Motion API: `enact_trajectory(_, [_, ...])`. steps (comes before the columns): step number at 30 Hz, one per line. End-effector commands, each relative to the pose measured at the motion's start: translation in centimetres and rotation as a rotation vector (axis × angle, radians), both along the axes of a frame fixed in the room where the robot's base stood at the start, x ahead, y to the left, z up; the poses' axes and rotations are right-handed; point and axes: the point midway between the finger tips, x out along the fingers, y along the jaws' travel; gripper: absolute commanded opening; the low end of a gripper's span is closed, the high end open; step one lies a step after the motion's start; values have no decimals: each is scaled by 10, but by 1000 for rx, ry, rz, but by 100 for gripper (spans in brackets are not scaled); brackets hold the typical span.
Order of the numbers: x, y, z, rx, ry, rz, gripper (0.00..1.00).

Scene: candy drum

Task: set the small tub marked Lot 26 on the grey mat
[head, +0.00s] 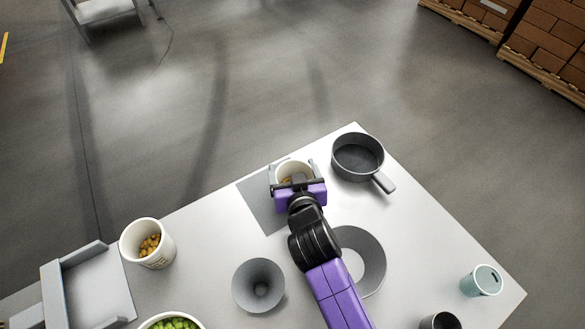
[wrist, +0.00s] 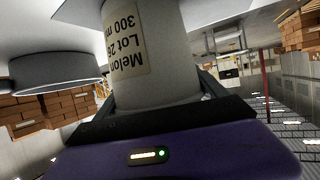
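The small tub (head: 292,168) is white with yellowish contents. In the wrist view its label (wrist: 127,45) reads "Melon", "Lot 26", upside down in the picture. My gripper (head: 293,175) has one finger on each side of the tub, close against its wall, and appears shut on it. The grey mat (head: 258,202) lies flat on the table, partly hidden by the tub and my gripper. The tub is over the mat's right part in the head view. I cannot tell whether its base touches the mat.
A dark pan (head: 357,158) stands close right of the tub. Another tub (head: 148,243), a grey funnel-like cone (head: 258,286), a grey ring (head: 371,262), a teal cup (head: 483,281) and a bowl of green pieces (head: 172,323) stand nearby. A grey tray (head: 97,292) is at left.

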Motion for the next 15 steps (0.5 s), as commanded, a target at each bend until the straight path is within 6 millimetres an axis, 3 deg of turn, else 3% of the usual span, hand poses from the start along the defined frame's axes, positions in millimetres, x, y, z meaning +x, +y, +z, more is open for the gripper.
enact_trajectory(3, [0,0,0,0,1,0,100])
enact_trajectory(12, [0,0,5,0,1,0,100])
enact_trajectory(15, [-9,-2,6,1,0,1,100])
